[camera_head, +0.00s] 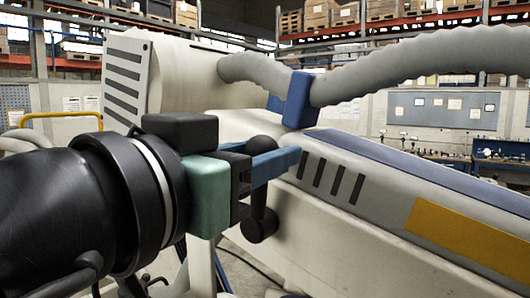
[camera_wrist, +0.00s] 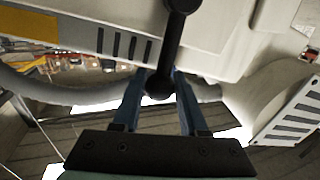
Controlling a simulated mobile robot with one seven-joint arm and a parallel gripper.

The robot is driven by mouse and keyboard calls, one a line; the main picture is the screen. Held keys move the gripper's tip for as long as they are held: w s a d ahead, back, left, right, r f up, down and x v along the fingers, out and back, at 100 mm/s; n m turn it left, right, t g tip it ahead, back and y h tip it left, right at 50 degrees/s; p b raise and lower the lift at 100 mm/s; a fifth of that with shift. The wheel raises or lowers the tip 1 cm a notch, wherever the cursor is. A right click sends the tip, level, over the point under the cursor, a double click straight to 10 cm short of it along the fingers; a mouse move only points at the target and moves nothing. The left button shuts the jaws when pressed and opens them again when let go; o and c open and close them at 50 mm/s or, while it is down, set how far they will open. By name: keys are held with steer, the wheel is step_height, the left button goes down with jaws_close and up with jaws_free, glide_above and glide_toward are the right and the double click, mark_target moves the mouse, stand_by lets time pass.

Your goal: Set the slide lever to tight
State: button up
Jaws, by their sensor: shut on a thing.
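In the wrist view the lever (camera_wrist: 171,48) runs from the top edge down to a knob between my fingers. My gripper (camera_head: 284,158) has blue fingers and reaches across the lever near its upper knob. In the wrist view my gripper (camera_wrist: 159,80) is shut on that knob, one finger on each side. Part of the lever is hidden behind the fingers in the head view. No lever markings are readable.
A ribbed grey hose (camera_head: 400,70) passes through a blue clamp (camera_head: 299,100) just above my gripper. A slotted pale panel (camera_head: 125,78) stands at upper left. A yellow label (camera_head: 465,240) is on the housing at right. Shelves with boxes (camera_head: 325,14) are far behind.

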jaws_close()
stand_by(0.8)
steer(key=w+a+f+n+g+p, duration=0.1)
steer(key=w+a+n+p, duration=0.3)
steer(key=n, duration=0.6)
steer(key=shift+w+a+f+n+p, duration=0.4)
steer(key=shift+a+f+p, duration=0.25)
steer(key=shift+a+p, duration=0.7)
